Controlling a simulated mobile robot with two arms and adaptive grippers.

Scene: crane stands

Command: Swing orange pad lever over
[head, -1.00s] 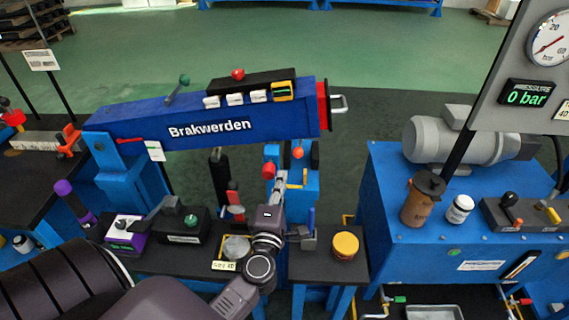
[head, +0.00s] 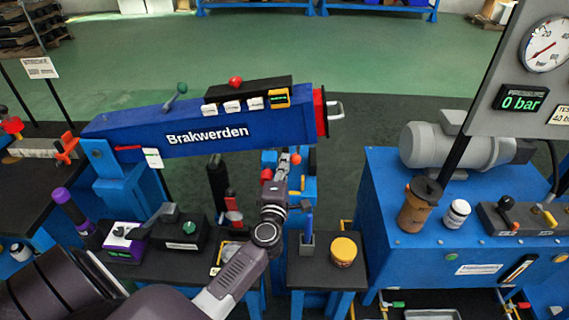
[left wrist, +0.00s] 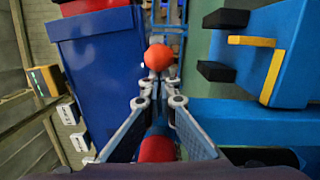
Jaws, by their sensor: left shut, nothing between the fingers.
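An orange ball knob (head: 295,158) shows below the right part of the blue crane boom, in front of a blue post. In the left wrist view the orange ball (left wrist: 158,57) is just ahead of my fingertips; I cannot tell whether they touch it. My left gripper (head: 281,168) is shut and empty, pointing away from me; its fingertips also show in the left wrist view (left wrist: 157,86). A red knob (head: 266,175) shows just left of the gripper, and a red rounded end (left wrist: 157,150) lies beneath the fingers. The lever's shaft is mostly hidden. My right gripper is out of view.
The blue boom (head: 215,124) lies above and beyond the gripper. A blue post with a yellow handle (left wrist: 272,75) stands close on the right. A yellow-lidded jar (head: 343,251) sits on the near black bench. A blue pump cabinet (head: 395,225) stands further right.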

